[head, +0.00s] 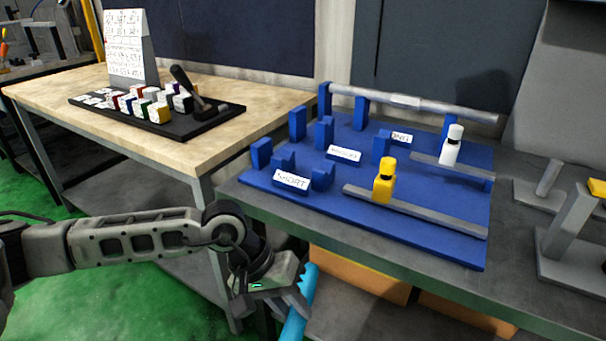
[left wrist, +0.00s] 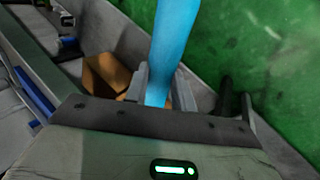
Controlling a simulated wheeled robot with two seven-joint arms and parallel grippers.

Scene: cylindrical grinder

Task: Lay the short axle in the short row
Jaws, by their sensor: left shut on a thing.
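My left gripper (head: 283,296) is shut on a light blue bar (head: 300,305), in front of the bench's front edge and below its top. The bar also shows between the fingers in the left wrist view (left wrist: 172,50). I cannot tell from its look whether it is the short axle. The short row has a white SHORT label (head: 291,180) and low blue supports (head: 322,177) at the front left of the blue rack (head: 400,225). No bar lies on those supports. My right gripper is not in view.
A long grey bar (head: 450,108) lies across the rack's back row. Grey rails with a yellow block (head: 384,183) and a white block (head: 452,146) are at the rack's right. Grey stands (head: 565,235) are farther right.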

